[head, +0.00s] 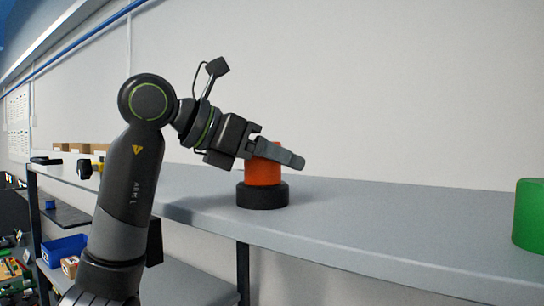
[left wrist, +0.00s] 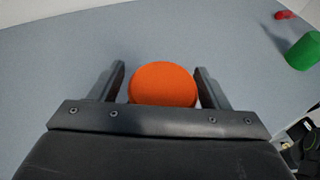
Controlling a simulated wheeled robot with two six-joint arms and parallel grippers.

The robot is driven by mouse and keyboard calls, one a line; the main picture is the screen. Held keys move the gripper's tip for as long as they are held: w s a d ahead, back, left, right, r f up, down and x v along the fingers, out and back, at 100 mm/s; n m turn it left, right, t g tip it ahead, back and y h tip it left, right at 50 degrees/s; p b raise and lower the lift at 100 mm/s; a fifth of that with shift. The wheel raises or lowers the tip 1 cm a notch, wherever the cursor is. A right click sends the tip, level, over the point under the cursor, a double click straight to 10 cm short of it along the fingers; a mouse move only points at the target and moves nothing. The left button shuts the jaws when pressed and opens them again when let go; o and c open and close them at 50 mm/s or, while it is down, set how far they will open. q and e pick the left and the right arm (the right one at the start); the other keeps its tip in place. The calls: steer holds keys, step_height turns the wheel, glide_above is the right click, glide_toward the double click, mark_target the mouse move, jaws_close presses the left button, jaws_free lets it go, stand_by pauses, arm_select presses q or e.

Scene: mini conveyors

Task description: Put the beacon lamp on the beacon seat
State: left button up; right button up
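The orange cylinder (head: 263,171), which looks like the beacon lamp, stands upright on a round black base (head: 262,195) on the grey shelf. I cannot tell whether this base is the beacon seat or part of the lamp. My left gripper (head: 283,156) is at the upper part of the orange cylinder, with its fingers on either side. In the left wrist view, the orange top (left wrist: 164,84) lies between two spread fingers, with a narrow gap at the left finger. The black base is hidden there. My right gripper is not in view.
A green cylinder (head: 530,215) stands on the shelf at the right; it also shows in the left wrist view (left wrist: 304,51), near a small red thing (left wrist: 284,15). The grey shelf (head: 370,220) is clear between the orange and green cylinders. A blue bin (head: 64,249) sits lower left.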

arm_select(q)
steer(key=shift+r, duration=0.2)
steer(key=shift+s+a, duration=0.1)
steer(key=shift+a, duration=0.05)
steer(key=b+v, duration=0.5)
steer(key=v, duration=0.6)
steer(key=shift+a+r+b, duration=0.25)
steer(key=shift+r+b, duration=0.05)
steer(key=shift+b, duration=0.1)
steer(key=shift+s, duration=0.15)
